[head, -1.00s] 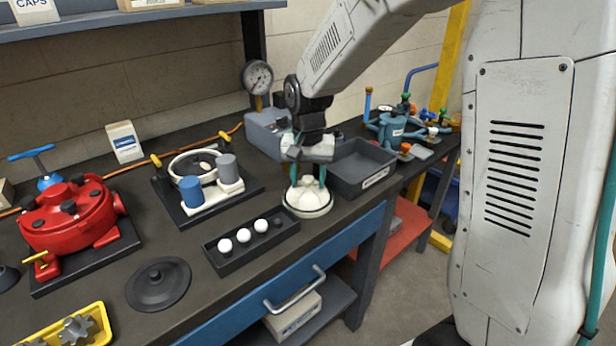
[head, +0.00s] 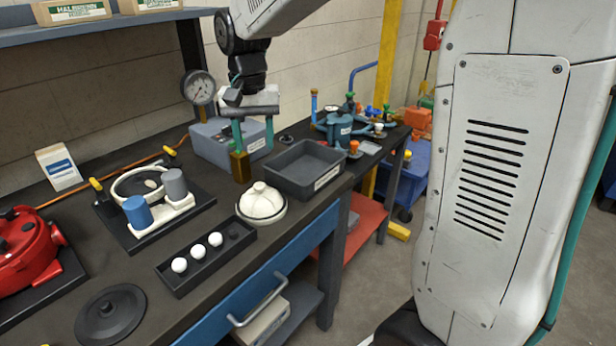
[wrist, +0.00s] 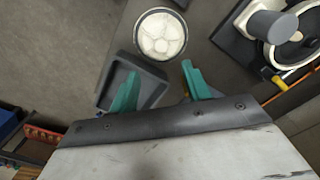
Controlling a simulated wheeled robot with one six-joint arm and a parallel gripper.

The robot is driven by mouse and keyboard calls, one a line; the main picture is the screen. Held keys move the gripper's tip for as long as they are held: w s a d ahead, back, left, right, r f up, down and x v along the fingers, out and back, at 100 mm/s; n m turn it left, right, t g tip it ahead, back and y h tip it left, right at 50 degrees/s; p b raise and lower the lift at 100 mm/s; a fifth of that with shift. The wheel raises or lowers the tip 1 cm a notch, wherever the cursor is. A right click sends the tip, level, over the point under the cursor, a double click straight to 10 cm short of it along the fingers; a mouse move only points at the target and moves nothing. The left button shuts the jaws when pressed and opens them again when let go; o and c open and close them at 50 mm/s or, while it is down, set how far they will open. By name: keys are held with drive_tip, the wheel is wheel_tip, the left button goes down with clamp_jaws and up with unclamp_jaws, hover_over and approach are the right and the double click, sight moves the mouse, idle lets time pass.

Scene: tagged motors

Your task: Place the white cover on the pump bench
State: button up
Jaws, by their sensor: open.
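The white domed cover (head: 262,200) sits on the dark bench top, between the grey tray and the black ball holder. A dark rim shows around its base. It also shows in the wrist view (wrist: 161,34), beyond the fingertips. My gripper (head: 254,145) is above and behind the cover in the head view, with its teal fingers apart and nothing between them. The open fingers also show in the wrist view (wrist: 160,86). The dark bench (head: 150,275) carries a white pump-like assembly (head: 165,212) with blue and grey cylinders on a black plate.
A grey tray (head: 318,181) stands right of the cover. A black holder (head: 178,282) with white balls lies in front. A brownish block (head: 240,168) stands below my left finger. A gauge (head: 198,88), grey box (head: 212,153) and blue piped unit (head: 340,128) stand behind.

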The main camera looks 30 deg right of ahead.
drive_tip(key=s+d+n, duration=0.1)
drive_tip(key=s+n, duration=0.1)
drive_tip(key=s, duration=1.2)
drive_tip(key=s+d+n+t, duration=0.1)
drive_tip(key=s+n, duration=0.2)
drive_tip(key=s, duration=1.1)
drive_tip(key=shift+s+d, duration=0.2)
drive_tip(key=shift+d, duration=0.1)
